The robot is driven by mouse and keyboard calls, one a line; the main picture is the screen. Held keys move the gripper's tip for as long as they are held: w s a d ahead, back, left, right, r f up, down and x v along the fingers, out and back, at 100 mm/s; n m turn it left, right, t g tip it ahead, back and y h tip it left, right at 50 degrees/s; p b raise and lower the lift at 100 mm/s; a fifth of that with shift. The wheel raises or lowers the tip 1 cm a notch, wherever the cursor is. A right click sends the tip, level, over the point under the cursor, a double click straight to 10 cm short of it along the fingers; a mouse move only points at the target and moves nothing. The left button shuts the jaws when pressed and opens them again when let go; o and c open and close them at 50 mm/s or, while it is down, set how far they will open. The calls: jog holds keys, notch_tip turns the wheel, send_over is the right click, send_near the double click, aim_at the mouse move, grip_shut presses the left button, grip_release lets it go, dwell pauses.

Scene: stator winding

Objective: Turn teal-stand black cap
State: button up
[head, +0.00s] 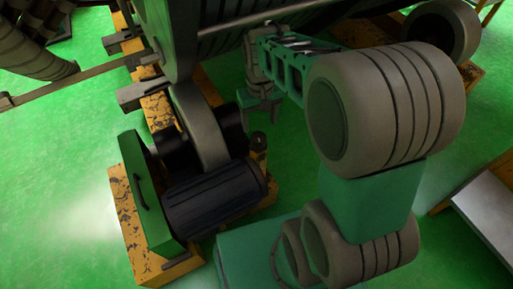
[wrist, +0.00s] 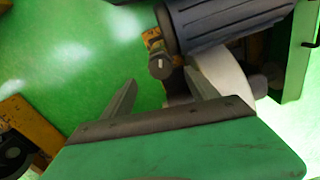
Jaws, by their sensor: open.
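A small round black cap (head: 258,141) sits beside the dark ribbed motor, close to an orange worn frame. In the wrist view the cap (wrist: 160,67) shows a pale mark on its face and lies just beyond the fingertips, roughly in line with the gap between them. My gripper (head: 259,112) is open and empty, a little above the cap in the head view and apart from it. Its two grey fingers (wrist: 160,77) are spread in the wrist view. No stand that is clearly teal can be told from the green parts here.
The dark ribbed motor (head: 215,197) and a pale wheel (head: 199,125) stand close to the cap. A green panel (head: 146,195) stands on an orange base (head: 126,217) at the left. Large grey machinery fills the top. Green floor (head: 60,160) is clear at the left.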

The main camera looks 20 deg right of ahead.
aim_at(259, 136)
jog(key=f, duration=0.1)
jog(key=w+f, duration=0.1)
jog(key=shift+f, duration=0.35)
jog(key=shift+w+f, duration=0.1)
jog(key=shift+f, duration=0.25)
notch_tip(259, 136, down, 6)
jog(key=b, duration=0.3)
jog(key=shift+f, duration=0.2)
jog(key=shift+r, duration=0.1)
jog(key=c, duration=1.4)
